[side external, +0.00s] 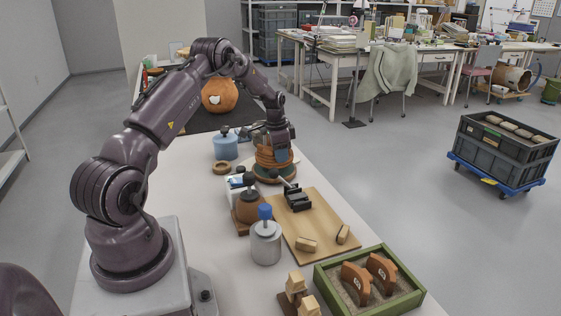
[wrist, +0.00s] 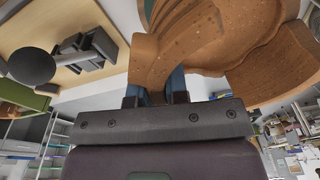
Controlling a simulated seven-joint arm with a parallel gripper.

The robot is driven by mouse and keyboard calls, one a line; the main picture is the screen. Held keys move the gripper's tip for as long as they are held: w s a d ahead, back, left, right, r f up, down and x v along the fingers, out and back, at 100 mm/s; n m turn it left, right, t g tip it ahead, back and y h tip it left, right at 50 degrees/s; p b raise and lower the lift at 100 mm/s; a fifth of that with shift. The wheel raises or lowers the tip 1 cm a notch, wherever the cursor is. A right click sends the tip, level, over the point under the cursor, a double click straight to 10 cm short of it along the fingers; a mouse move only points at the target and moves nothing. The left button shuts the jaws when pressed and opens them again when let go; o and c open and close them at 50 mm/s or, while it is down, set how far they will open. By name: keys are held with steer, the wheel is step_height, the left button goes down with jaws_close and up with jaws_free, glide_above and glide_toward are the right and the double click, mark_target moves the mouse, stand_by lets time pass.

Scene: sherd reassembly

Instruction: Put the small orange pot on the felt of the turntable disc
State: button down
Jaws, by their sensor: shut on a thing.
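The small orange pot (side external: 266,158) is ribbed and open-topped, and sits upright at the far part of the table. My gripper (side external: 281,154) points down and is shut on its wall. In the wrist view, the pot's brown-orange wall (wrist: 230,45) fills the upper right, with the blue fingers of my gripper (wrist: 156,93) on either side of it. The turntable disc (side external: 272,180) is directly below the pot, with a strip of green felt showing at its edge. I cannot tell whether the pot touches the felt or hangs just above it.
A wooden board (side external: 318,222) with a black clamp (side external: 297,198) lies nearer the front. A blue jar (side external: 225,147), a cork-coloured ring (side external: 222,168), a grey canister (side external: 265,243) and a green sand tray (side external: 330,285) with sherds stand around. A larger orange pot (side external: 220,95) stands behind.

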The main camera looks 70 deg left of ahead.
steer(key=shift+f, duration=1.15)
steer(key=shift+f, duration=0.15)
steer(key=c, duration=1.1)
jaws_free()
